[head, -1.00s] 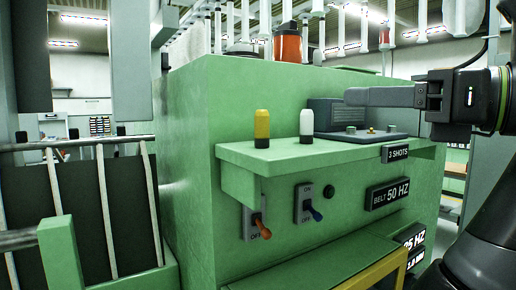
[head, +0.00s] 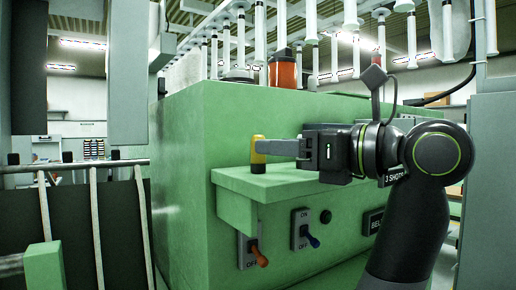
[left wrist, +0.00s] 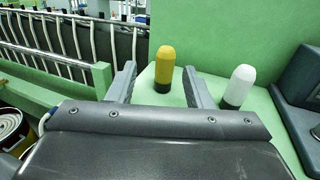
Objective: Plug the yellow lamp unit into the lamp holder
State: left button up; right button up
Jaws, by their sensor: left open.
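The yellow lamp unit (head: 258,159) stands upright on a green shelf, on a dark base. It also shows in the left wrist view (left wrist: 164,64), between my two spread fingers. My left gripper (head: 262,147) is open, with its fingers level with the lamp's side in the head view; in the left wrist view the gripper (left wrist: 160,72) shows a gap between each finger and the lamp. I cannot make out the lamp holder for certain. My right gripper is not in view.
A white lamp (left wrist: 239,86) stands to the right of the yellow one; my arm hides it in the head view. An orange cylinder (head: 282,73) stands on top of the machine.

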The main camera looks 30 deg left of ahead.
aim_at(258, 162)
pick_arm(q)
jog(key=a+p, duration=0.1)
jog(key=a, duration=0.3)
jog(key=w+a+p, duration=0.1)
jog(key=a, duration=0.1)
jog(key=shift+p, duration=0.3)
jog(key=shift+d, duration=0.2)
jog(key=shift+d, duration=0.1)
jog(key=shift+c, duration=0.9)
grip_shut()
jog(key=shift+r, duration=0.1)
